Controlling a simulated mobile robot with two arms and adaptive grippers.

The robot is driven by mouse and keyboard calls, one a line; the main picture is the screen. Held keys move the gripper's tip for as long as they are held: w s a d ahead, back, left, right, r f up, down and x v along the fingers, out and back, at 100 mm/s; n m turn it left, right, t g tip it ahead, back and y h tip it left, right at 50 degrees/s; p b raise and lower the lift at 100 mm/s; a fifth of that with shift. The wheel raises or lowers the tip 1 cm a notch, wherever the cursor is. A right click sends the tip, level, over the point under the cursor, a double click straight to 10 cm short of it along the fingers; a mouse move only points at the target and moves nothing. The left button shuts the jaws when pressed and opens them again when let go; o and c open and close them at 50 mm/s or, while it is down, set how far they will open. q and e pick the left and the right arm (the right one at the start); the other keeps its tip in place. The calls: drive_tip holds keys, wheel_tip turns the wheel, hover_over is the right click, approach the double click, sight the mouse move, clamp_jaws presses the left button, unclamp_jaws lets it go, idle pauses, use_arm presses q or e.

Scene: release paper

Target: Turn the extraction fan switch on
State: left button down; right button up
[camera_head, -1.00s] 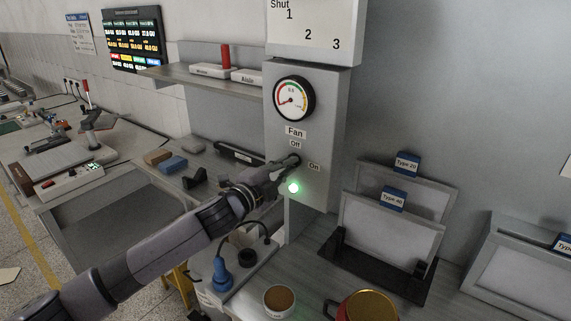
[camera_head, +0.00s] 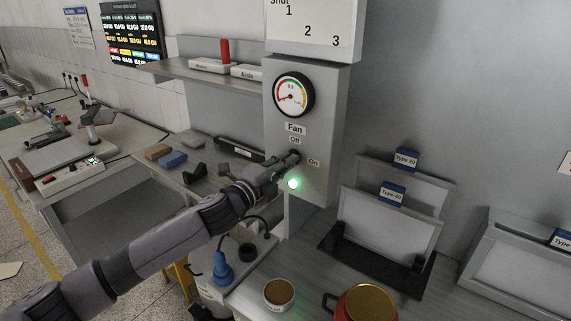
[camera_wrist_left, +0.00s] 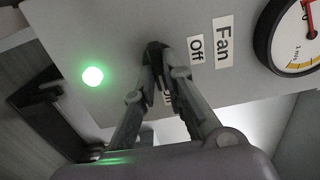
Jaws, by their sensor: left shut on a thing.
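The fan control box (camera_head: 318,135) is grey and hangs on the wall, with a round gauge (camera_head: 293,95) above the labels "Fan", "Off" and "On". A green lamp (camera_head: 293,183) glows below the labels; it also shows in the left wrist view (camera_wrist_left: 93,76). My left gripper (camera_head: 291,158) is at the box face between "Off" and "On". In the left wrist view its fingers (camera_wrist_left: 156,60) are shut on the dark fan switch knob (camera_wrist_left: 153,49). The fingers hide part of the knob and the "On" label there. My right gripper is not in view.
A shelf (camera_head: 197,73) is left of the box. A blue plug (camera_head: 222,268) stands lower left.

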use_arm(q)
drive_tip(key=c, duration=1.7)
unclamp_jaws()
drive_tip(key=shift+o, duration=0.2)
drive_tip(key=v, duration=1.2)
drive_tip(key=shift+f, duration=0.1)
